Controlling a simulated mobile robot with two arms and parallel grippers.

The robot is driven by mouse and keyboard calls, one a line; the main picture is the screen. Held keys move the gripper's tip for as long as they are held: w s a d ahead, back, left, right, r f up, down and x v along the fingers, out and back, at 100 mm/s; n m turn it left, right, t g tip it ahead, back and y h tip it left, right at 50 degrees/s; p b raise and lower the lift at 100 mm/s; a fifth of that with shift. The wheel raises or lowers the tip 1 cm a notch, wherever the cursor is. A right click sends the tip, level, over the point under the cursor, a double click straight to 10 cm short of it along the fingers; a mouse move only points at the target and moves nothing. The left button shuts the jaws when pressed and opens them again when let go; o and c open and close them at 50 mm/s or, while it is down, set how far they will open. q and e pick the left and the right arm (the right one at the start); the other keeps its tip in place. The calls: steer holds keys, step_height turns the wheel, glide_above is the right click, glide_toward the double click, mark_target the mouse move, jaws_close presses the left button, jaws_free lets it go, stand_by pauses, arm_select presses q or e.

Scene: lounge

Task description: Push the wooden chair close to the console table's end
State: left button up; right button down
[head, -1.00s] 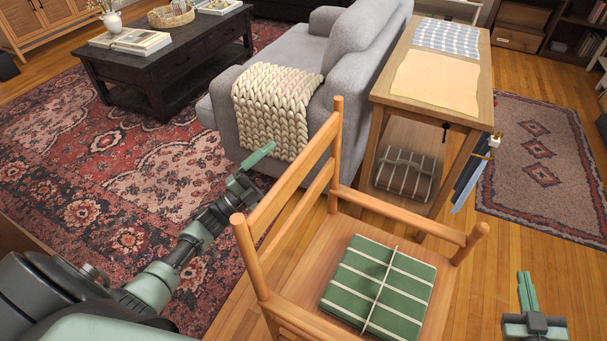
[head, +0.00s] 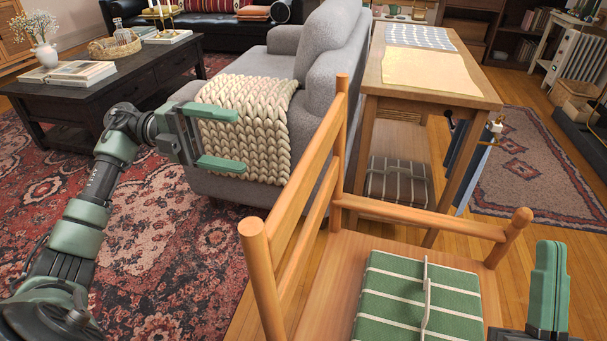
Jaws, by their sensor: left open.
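The wooden chair (head: 289,205) stands upright in the lower middle, its backrest on the left. A green striped cushion or parcel (head: 390,300) lies on its seat. The wooden console table (head: 480,93) stands just beyond it, its near end facing the chair. The chair's far rail overlaps the table's legs in the picture; I cannot tell whether they touch. My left gripper (head: 238,141) is open and empty, left of the backrest, in front of the sofa's throw. My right gripper (head: 549,285) points up beside the chair's right side; its fingers overlap, so its opening is unclear.
A grey sofa (head: 337,65) with a knitted throw (head: 245,140) stands left of the table. A dark coffee table (head: 62,103) is at the back left on a red rug (head: 165,250). A dark striped cushion (head: 395,184) sits under the console. A smaller rug (head: 535,170) lies right.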

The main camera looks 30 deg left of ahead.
arm_select(q)
steer(key=p, duration=0.3)
glide_toward(316, 159)
steer(key=w+d+f, duration=0.1)
steer(key=w+d, duration=0.1)
steer(key=w, duration=0.1)
steer(key=d, duration=0.2)
steer(key=d+p, duration=0.1)
steer(key=d, duration=0.3)
steer(key=shift+w+d+f, duration=0.2)
steer(key=shift+w+f, duration=0.1)
steer(key=shift+w, duration=0.1)
steer(key=shift+d+p, duration=0.25)
steer(key=shift+p, duration=0.05)
arm_select(e)
step_height(316, 159, down, 18)
steer(key=w+d+g+h, duration=0.2)
steer(key=g+h, duration=0.2)
steer(key=g, duration=0.7)
steer(key=shift+f+m, duration=0.15)
steer(key=shift+m, duration=0.15)
arm_select(q)
steer(key=shift+c, duration=0.4)
arm_select(e)
steer(key=shift+d, duration=0.1)
arm_select(q)
jaws_close()
